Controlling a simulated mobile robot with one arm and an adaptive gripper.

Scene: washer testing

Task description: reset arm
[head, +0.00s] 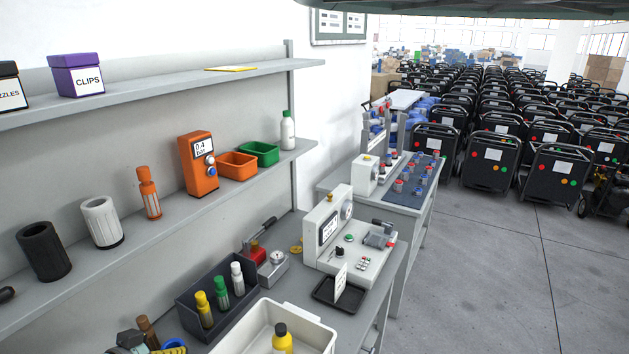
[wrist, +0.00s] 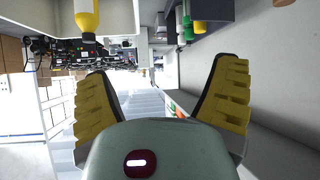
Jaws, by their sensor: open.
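My gripper (wrist: 163,72) shows in the wrist view with its two yellow ribbed fingers spread wide apart. Nothing is between the fingers. The wrist view appears upside down, with bench items hanging from its top edge. There, a yellow bottle (wrist: 87,17) stands at the upper left, apart from the fingers. A green-capped bottle (wrist: 187,24) shows at the upper right. I cannot make out my gripper in the head view.
The workbench holds a white bin (head: 253,318) with a yellow bottle (head: 282,340), a dark bottle rack (head: 190,297) and a white gauge tester (head: 328,232). Shelves (head: 190,207) run along the left wall. Black washers (head: 490,157) fill the back right. Floor (head: 510,270) at right is clear.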

